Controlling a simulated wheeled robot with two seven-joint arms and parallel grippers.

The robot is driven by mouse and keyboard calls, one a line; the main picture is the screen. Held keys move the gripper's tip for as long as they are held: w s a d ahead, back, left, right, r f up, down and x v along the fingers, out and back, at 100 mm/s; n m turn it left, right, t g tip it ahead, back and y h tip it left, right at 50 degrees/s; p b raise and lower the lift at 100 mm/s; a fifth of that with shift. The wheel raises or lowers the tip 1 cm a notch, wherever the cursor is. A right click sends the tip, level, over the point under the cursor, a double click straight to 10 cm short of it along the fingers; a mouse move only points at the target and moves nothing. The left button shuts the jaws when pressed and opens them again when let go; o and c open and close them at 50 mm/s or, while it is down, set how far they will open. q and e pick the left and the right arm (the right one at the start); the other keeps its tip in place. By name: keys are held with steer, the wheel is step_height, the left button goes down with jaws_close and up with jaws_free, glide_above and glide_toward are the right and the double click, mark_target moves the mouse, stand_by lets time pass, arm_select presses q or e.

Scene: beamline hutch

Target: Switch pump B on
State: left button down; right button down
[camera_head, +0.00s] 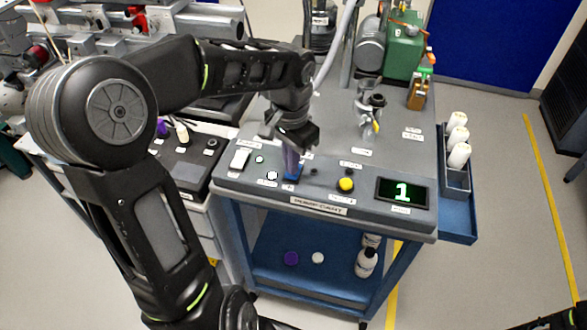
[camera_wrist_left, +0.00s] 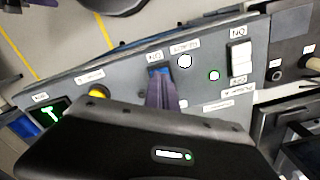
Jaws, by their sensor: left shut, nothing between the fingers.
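The control panel (camera_head: 318,205) is the sloping front of a blue-grey cart. A blue switch (camera_head: 294,174) sits on it, left of the middle; it also shows in the left wrist view (camera_wrist_left: 156,71). A white rocker switch (camera_head: 240,158) stands to its left, marked ON and OFF in the left wrist view (camera_wrist_left: 241,58). A green lamp (camera_head: 259,160) and a white lamp (camera_head: 272,176) lie between them. The small labels are too blurred to tell which is pump B. My left gripper (camera_head: 291,163) is shut and empty, its purple fingertips at the blue switch, partly hiding it. Contact is unclear.
A yellow knob (camera_head: 346,184) and a display (camera_head: 402,191) reading 1 are on the panel's right. A green pump (camera_head: 404,48) stands at the back of the cart. White bottles (camera_head: 459,154) stand in a blue side tray. Another dark panel (camera_head: 187,160) adjoins on the left.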

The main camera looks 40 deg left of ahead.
arm_select(q)
steer(key=shift+f+b, duration=0.55)
steer(key=shift+f, duration=0.2)
stand_by(0.3)
steer(key=shift+r+p, duration=2.85)
steer(key=shift+r, duration=0.7)
